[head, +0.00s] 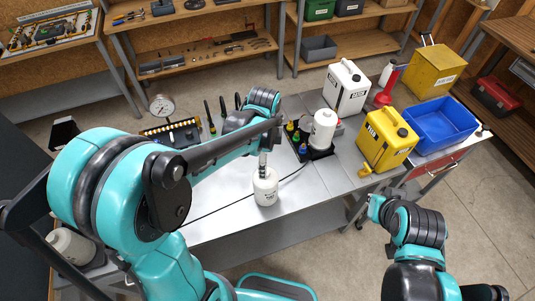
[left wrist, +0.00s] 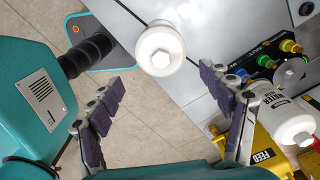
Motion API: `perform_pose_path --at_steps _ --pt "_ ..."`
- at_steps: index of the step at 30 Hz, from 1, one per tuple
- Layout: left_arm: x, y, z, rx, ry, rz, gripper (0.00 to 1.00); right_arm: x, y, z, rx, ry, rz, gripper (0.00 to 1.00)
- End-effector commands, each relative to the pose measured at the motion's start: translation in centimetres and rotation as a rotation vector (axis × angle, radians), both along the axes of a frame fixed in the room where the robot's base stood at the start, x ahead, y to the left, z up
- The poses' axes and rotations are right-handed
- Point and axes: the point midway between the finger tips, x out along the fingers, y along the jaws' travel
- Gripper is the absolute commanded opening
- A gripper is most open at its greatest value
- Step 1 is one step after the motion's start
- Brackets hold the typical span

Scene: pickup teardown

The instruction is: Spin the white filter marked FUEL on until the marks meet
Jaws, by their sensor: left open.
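A white filter (head: 265,187) stands upright on the grey bench top near its front edge, with dark marking on its side too small to read. My left gripper (head: 263,163) is just above the filter in the head view. In the left wrist view its two fingers (left wrist: 160,85) are spread wide with nothing between them. My right arm is at the lower right, and its fingers cannot be made out. No alignment marks can be made out.
A dark cable (head: 215,208) crosses the bench.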

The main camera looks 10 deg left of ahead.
Motion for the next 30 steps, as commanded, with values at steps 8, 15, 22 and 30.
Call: perform_pose_path --at_steps 8,15,22,30 --pt "0.0 0.0 -3.7 0.000 -0.001 0.002 0.79 0.0 0.0 -2.9 0.000 0.000 0.000 0.00" --pt "0.0 0.0 -7.1 0.000 -0.002 0.003 0.79 0.0 0.0 -5.4 0.000 0.000 0.000 0.00" --pt "0.0 0.0 -8.2 0.000 -0.002 0.003 0.79 0.0 0.0 -6.2 0.000 0.000 0.000 0.00" --pt "0.0 0.0 -8.1 -0.001 -0.002 0.003 0.69 0.0 0.0 -6.1 0.000 0.000 0.000 0.00"
